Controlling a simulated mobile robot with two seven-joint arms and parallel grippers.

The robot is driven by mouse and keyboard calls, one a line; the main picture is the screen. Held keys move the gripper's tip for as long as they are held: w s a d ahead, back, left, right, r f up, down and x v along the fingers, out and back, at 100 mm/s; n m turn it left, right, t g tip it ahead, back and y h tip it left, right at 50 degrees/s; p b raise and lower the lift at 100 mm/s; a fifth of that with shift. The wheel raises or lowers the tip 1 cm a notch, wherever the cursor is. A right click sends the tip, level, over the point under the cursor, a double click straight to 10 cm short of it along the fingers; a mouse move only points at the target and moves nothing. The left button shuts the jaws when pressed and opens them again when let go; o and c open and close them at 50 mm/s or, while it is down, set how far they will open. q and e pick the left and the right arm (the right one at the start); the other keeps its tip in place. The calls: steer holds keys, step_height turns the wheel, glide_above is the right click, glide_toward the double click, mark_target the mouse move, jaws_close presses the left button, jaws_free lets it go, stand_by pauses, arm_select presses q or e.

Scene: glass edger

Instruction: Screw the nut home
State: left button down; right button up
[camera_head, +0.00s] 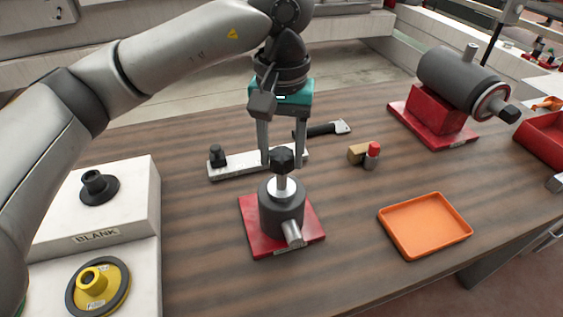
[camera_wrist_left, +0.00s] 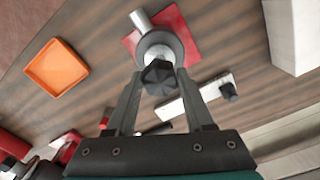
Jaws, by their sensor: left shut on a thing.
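The black nut (camera_head: 281,160) sits on top of the pale upright shaft (camera_head: 283,189) of a dark grey cylindrical fixture (camera_head: 281,213) on a red base plate (camera_head: 255,239). Bare shaft shows between the nut and the fixture's body. My left gripper (camera_head: 281,164) comes down from above with one finger on each side of the nut and is shut on it. In the left wrist view the nut (camera_wrist_left: 158,77) lies between the two fingertips (camera_wrist_left: 158,74). My right gripper is not in view.
An orange tray (camera_head: 425,226) lies to the right. Behind the fixture are a pale bar (camera_head: 235,165), a black-handled tool (camera_head: 322,130) and a small block with a red-topped piece (camera_head: 372,150). A grey motor (camera_head: 461,76) stands back right; a white BLANK stand (camera_head: 125,215) stands left.

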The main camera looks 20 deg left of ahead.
arm_select(q)
steer(key=m+b, duration=0.3)
steer(key=m, duration=0.2)
steer(key=shift+f+m, duration=0.1)
steer(key=shift+m, duration=0.2)
steer(key=m+b, duration=0.1)
steer(key=m, duration=0.2)
steer(key=shift+m+b, duration=0.45)
steer(key=shift+m, duration=0.55)
steer(key=shift+c, duration=1)
jaws_free()
steer(key=shift+c, duration=1.2)
